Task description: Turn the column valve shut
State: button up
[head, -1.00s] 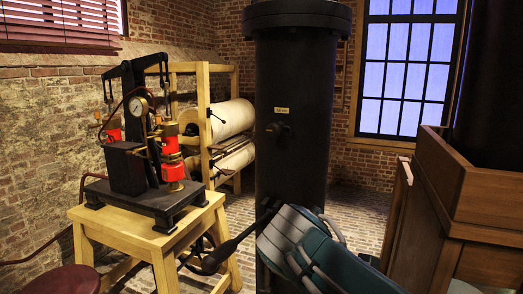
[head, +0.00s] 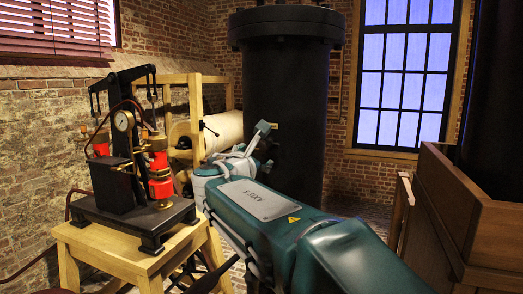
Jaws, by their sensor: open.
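The tall black column (head: 285,80) stands in the middle of the head view, with a small pale label (head: 273,126) on its front. The column valve is a small dark fitting just below that label; my gripper and arm now largely cover this area, and I cannot make out its handle or setting. My gripper (head: 262,146) is open, in front of the column at about the valve's height. I cannot tell whether the gripper touches the valve.
A black press with red cylinders and a gauge (head: 123,121) stands on a wooden table (head: 120,255) at the left, close to my arm. A wooden frame with a pale roll (head: 222,130) is behind it. A wooden cabinet (head: 470,205) bounds the right side.

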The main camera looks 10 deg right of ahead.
aim_at(259, 151)
jog(key=x, duration=0.5)
jog(key=shift+w+a, duration=0.3)
jog(key=shift+w, duration=0.55)
jog(key=shift+d, duration=0.5)
jog(key=c, duration=1)
jog(key=shift+a+f, duration=0.1)
jog(key=shift+a, duration=0.1)
jog(key=shift+c, duration=0.7)
